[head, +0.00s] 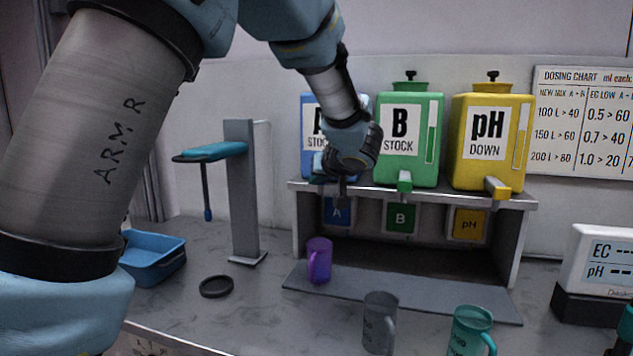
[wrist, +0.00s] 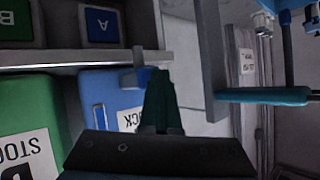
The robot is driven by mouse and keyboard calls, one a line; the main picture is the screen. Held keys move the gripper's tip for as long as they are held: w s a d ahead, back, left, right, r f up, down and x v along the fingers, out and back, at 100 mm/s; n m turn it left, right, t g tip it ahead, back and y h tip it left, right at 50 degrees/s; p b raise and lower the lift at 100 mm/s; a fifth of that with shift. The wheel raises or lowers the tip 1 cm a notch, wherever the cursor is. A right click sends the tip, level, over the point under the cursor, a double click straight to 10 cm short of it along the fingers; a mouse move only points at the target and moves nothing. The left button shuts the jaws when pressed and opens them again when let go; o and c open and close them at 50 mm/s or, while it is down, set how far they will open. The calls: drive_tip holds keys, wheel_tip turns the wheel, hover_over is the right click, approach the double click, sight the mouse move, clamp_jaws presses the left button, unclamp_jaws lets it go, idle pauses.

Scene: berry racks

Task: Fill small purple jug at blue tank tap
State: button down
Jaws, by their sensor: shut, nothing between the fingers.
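The small purple jug (head: 318,262) stands upright on the grey strip below the blue tank's end of the shelf, its handle towards me. The blue tank (head: 308,108), labelled A, stands at the left of the shelf, partly hidden by my arm; it also shows in the wrist view (wrist: 98,98). Its blue tap (wrist: 143,76) shows just beyond my fingertips in the wrist view; whether they touch, I cannot tell. My gripper (head: 342,195) is shut and empty, in front of the blue tank's lower part. Its fingers (wrist: 160,85) show dark in the wrist view.
Green (head: 412,160) and yellow (head: 500,155) tanks stand to the right on the shelf (head: 400,195). A grey jug (head: 378,325) and a teal jug (head: 466,332) stand in front. A grey post stand (head: 242,190), black ring (head: 216,287) and blue tray (head: 155,262) are left.

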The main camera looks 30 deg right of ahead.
idle(0.5)
drive_tip(key=shift+s+a, duration=0.65)
drive_tip(key=shift+s, duration=0.05)
drive_tip(key=shift+s, duration=0.1)
drive_tip(key=s+a, duration=0.1)
drive_tip(key=s+a+p, duration=0.1)
drive_tip(key=s+a, duration=0.1)
drive_tip(key=shift+s+a, duration=0.2)
drive_tip(key=shift+s, duration=0.05)
idle(0.5)
